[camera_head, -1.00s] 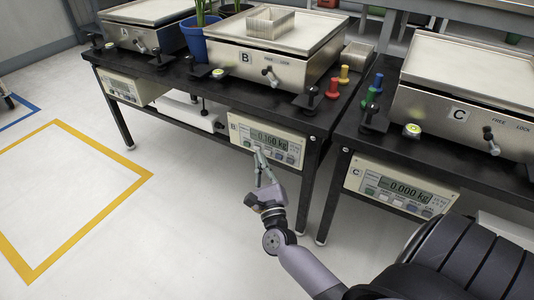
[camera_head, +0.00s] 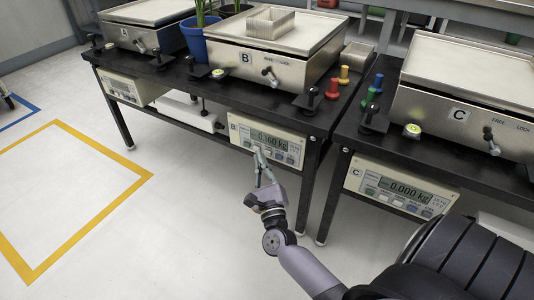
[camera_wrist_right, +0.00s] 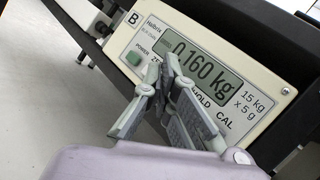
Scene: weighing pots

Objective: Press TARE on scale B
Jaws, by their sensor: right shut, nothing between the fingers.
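In the right wrist view the panel (camera_wrist_right: 247,84) shows the same reading, a green POWER button (camera_wrist_right: 134,58) and labels ending in HOLD and CAL. My right gripper (camera_head: 258,153) is shut and empty, its fingertips at the lower middle of the panel. In the right wrist view the gripper (camera_wrist_right: 168,75) covers part of the button row, including TARE; contact cannot be told. My left gripper is out of view.
Scale A (camera_head: 150,22) and its panel (camera_head: 122,88) are at the left. Scale C (camera_head: 470,90) and its panel (camera_head: 402,187), reading 0.000 kg, are at the right. A blue pot (camera_head: 196,40) stands between A and B. Open floor lies in front.

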